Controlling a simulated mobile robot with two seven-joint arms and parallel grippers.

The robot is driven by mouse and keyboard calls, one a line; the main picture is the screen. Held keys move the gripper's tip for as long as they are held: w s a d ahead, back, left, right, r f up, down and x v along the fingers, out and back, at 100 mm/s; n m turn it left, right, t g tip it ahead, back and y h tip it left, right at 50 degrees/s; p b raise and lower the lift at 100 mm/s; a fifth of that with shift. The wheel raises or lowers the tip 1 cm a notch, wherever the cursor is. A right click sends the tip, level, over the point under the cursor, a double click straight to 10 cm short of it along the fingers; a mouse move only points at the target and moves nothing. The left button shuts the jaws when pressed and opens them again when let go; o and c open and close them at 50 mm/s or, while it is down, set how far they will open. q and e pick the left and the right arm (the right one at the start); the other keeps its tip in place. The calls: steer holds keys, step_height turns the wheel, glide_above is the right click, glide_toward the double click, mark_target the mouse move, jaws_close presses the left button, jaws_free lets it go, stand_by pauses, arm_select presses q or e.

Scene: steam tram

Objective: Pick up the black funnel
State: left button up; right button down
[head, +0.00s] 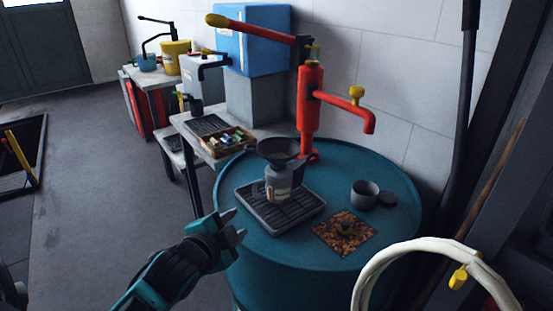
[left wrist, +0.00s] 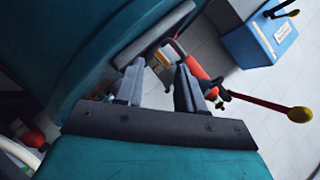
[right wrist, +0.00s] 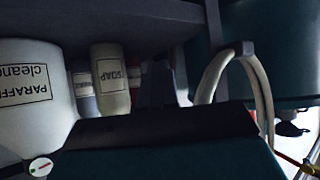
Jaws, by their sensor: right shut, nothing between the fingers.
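The black funnel (head: 279,150) sits mouth up in the neck of a small grey labelled container (head: 279,184). The container stands upright on a dark ribbed drip tray (head: 262,222) on top of the teal drum (head: 290,257). My left gripper (head: 235,225) is open and empty at the drum's left side, lower left of the funnel and apart from it. In the left wrist view its spread fingers (left wrist: 160,88) face the tray edge and the red pump. I cannot make out the funnel there. My right gripper (right wrist: 157,82) is shut and empty, beneath a dark shelf.
A red hand pump (head: 311,100) rises behind the funnel. A grey cup (head: 364,194) and a brown chip-covered square (head: 335,240) are on the drum's right. A pale hose (head: 400,252) hangs in front. In the right wrist view, a soap bottle (right wrist: 110,75) and a paraffin cleaner container (right wrist: 30,90) stand close.

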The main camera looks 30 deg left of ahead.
mark_target(249, 145)
arm_select(q)
steer(key=w+a+r+m+t, duration=0.4)
steer(key=a+r+m+t, duration=0.1)
steer(key=r, duration=0.4)
steer(key=w, duration=0.4)
steer(key=w+a, duration=0.1)
steer(key=w, duration=0.3)
steer(key=w+a, duration=0.1)
steer(key=w, duration=0.3)
steer(key=shift+w+r+p, duration=0.15)
steer(key=shift+w+p, duration=0.1)
steer(key=shift+p, duration=0.15)
jaws_close()
